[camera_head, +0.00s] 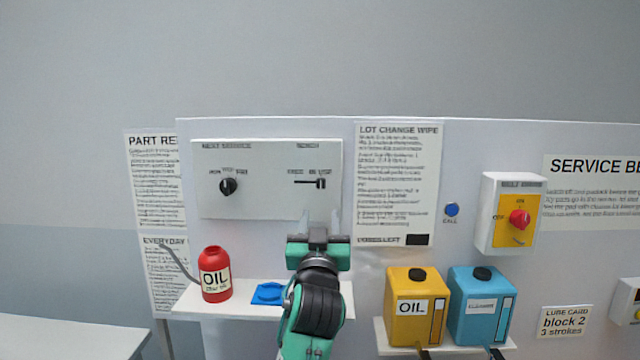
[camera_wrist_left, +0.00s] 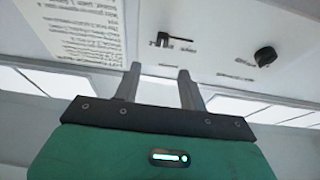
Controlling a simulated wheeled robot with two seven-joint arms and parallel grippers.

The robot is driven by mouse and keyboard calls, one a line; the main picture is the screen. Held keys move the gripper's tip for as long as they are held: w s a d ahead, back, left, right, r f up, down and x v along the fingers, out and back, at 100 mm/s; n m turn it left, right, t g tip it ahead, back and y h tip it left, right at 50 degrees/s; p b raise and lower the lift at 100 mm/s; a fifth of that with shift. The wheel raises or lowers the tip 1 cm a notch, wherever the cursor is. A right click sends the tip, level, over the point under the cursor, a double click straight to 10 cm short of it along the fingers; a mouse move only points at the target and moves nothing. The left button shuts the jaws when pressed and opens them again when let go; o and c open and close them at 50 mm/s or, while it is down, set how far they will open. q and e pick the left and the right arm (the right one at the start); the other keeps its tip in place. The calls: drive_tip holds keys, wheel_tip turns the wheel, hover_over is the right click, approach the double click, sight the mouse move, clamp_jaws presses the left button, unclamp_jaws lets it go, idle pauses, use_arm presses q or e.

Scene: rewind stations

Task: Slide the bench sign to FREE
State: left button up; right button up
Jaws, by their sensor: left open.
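The bench sign is a slider on the white panel (camera_head: 235,207) on the wall, under a label that seems to read BENCH. Its small black handle (camera_head: 321,183) stands at the right end of a thin slot, below IN USE; FREE is at the left end. In the left wrist view the picture is turned over and the handle (camera_wrist_left: 162,39) shows beyond the fingers. My left gripper (camera_head: 319,220) is open and empty, just below the panel's lower edge and below the handle, apart from it. It also shows in the left wrist view (camera_wrist_left: 160,72). My right gripper is not in view.
A black rotary knob (camera_head: 228,186) sits left of the slider. A red oil bottle (camera_head: 215,274) and a blue item (camera_head: 268,293) are on the shelf below. Yellow (camera_head: 416,318) and blue (camera_head: 478,311) canisters stand at right. The space before the panel is clear.

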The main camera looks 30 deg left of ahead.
sight(320, 186)
use_arm(q)
drive_tip(key=p+x, duration=0.2)
drive_tip(key=x, duration=0.4)
drive_tip(key=shift+w+a+r, duration=0.1)
drive_tip(key=shift+w+a, duration=0.1)
drive_tip(key=shift+a, duration=0.2)
drive_tip(key=p+x, duration=0.2)
drive_tip(key=x, duration=0.1)
drive_tip(key=shift+w, duration=0.15)
drive_tip(key=shift+w+a+r, duration=0.1)
drive_tip(key=shift+w+a, duration=0.05)
drive_tip(key=shift+w, duration=0.2)
drive_tip(key=shift+a, duration=0.1)
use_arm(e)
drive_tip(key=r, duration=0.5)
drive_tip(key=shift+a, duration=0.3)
use_arm(q)
clamp_jaws()
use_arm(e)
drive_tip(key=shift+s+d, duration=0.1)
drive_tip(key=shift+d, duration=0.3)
